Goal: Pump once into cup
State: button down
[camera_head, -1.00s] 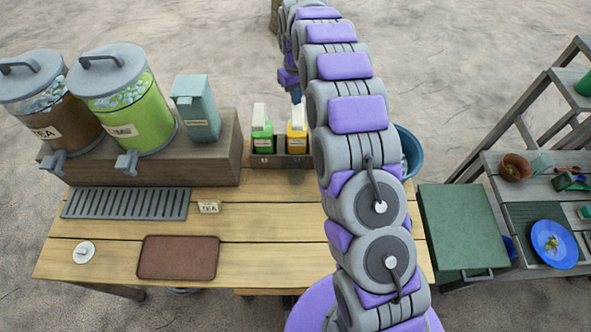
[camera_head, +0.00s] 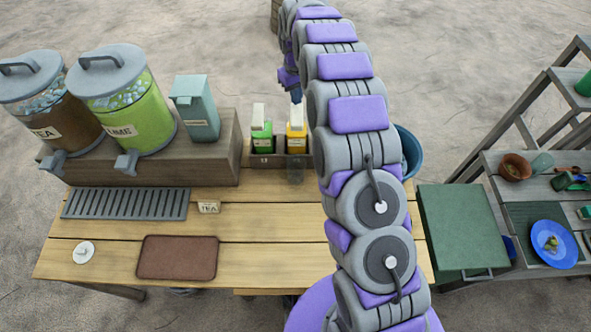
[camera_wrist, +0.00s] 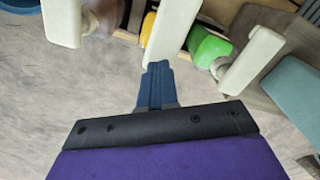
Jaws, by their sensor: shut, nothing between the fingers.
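A yellow bottle (camera_head: 297,143) with a white pump top (camera_head: 297,114) stands in a wooden holder, left of my arm. A green bottle (camera_head: 262,141) with a white pump stands to its left. A clear cup (camera_head: 295,173) is in front of the yellow bottle. My gripper (camera_head: 296,95) is shut and empty, behind and above the yellow bottle. In the wrist view its blue fingertips (camera_wrist: 157,68) are at the near end of the middle white pump head (camera_wrist: 169,30); I cannot tell if they touch. A third white pump head (camera_wrist: 61,20) shows at left there.
Tea and lime dispensers (camera_head: 130,110) and a teal container (camera_head: 196,108) stand on a wooden riser at left. A drip grate (camera_head: 125,204), a TEA sign and a brown mat (camera_head: 178,257) lie in front. My arm hides the table's right part. A green box (camera_head: 460,225) stands right.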

jog(key=shift+f, duration=0.1)
dwell(0.3)
jog(key=shift+f, duration=1.55)
jog(key=shift+r, duration=0.15)
jog(key=shift+r+p, duration=0.55)
jog(key=shift+r, duration=0.95)
jog(key=shift+r, duration=0.1)
jog(key=shift+r+p, duration=1.2)
jog(key=shift+r, duration=1.7)
jog(key=shift+s+r, duration=0.1)
